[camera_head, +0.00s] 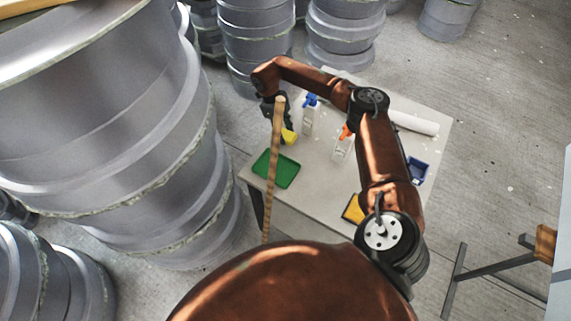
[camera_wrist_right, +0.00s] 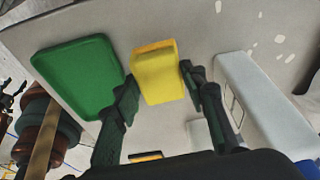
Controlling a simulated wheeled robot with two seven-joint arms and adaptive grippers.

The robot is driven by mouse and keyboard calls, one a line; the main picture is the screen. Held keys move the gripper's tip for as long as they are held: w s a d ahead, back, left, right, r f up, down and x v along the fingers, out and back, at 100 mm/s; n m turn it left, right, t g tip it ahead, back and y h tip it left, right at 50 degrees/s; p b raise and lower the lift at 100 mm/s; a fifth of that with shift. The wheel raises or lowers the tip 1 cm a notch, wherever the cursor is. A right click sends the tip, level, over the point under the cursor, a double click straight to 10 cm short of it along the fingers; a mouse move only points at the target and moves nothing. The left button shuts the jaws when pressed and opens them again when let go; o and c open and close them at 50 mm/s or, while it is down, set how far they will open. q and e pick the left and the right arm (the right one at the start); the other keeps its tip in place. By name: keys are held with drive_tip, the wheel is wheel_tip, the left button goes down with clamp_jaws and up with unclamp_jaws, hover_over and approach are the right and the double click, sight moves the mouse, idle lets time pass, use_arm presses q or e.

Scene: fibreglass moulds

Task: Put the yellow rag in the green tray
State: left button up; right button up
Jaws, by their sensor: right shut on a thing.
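The yellow rag (camera_head: 289,137) is a small folded yellow block, held just above the table. My right gripper (camera_head: 284,127) is shut on it; in the right wrist view the rag (camera_wrist_right: 158,78) sits between the two dark fingers. The green tray (camera_head: 285,170) is flat and empty on the table's front left part, below and slightly left of the rag in the head view. In the right wrist view the tray (camera_wrist_right: 80,75) is left of the rag, apart from it. My left gripper is not in view.
A spray bottle with a blue head (camera_head: 309,115) and one with an orange head (camera_head: 342,148) stand right of the gripper. A white roll (camera_head: 415,123), blue bin (camera_head: 417,170) and yellow-black item (camera_head: 353,210) are farther right. A wooden stick (camera_head: 272,185) crosses before the tray.

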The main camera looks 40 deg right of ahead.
drive_tip(key=p, duration=0.9)
hover_over(284, 173)
drive_tip(key=w, duration=0.1)
drive_tip(key=shift+w+r, duration=0.15)
drive_tip(key=shift+s+a, duration=0.2)
drive_tip(key=shift+f, duration=0.4)
wheel_tip(284, 173, down, 3)
drive_tip(key=shift+f+b, duration=0.2)
drive_tip(key=shift+b, duration=1)
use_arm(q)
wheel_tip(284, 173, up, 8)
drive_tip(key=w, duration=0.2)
use_arm(e)
drive_tip(key=shift+r, duration=0.15)
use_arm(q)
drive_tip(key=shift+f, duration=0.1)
use_arm(e)
drive_tip(key=o, duration=1.1)
drive_tip(key=shift+o, duration=0.2)
